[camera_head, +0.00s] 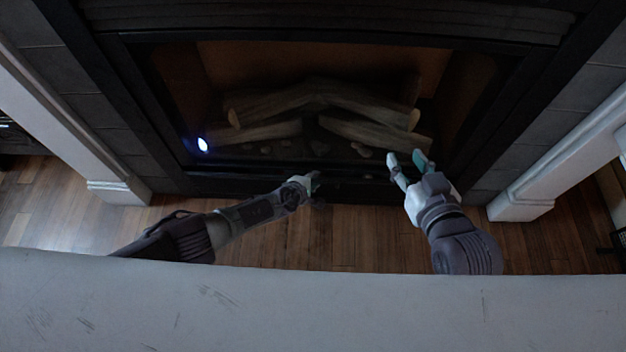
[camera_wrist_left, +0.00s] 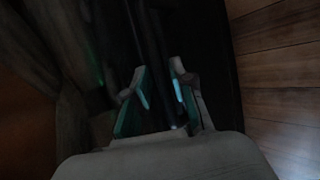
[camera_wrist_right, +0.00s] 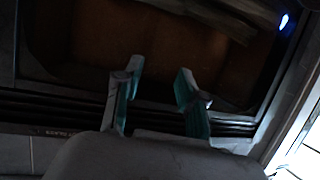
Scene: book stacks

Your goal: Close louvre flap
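The louvre flap (camera_head: 255,184) looks like the dark slatted strip along the bottom front of the fireplace; its exact edges and angle are hard to tell in the dark. My left gripper (camera_head: 313,181) is at the middle of this strip, touching or very close to it. In the left wrist view its fingers (camera_wrist_left: 160,90) are apart, with dark bars between and beyond them. My right gripper (camera_head: 405,160) is at the right, in front of the firebox's lower edge. In the right wrist view its fingers (camera_wrist_right: 157,85) are apart and empty, with dark slats behind them.
The firebox holds several logs (camera_head: 375,133) and pebbles. White surround legs stand at left (camera_head: 110,185) and right (camera_head: 520,205). A pale mantel shelf (camera_head: 300,310) crosses the near foreground. Wooden floor (camera_head: 345,235) lies clear between the arms.

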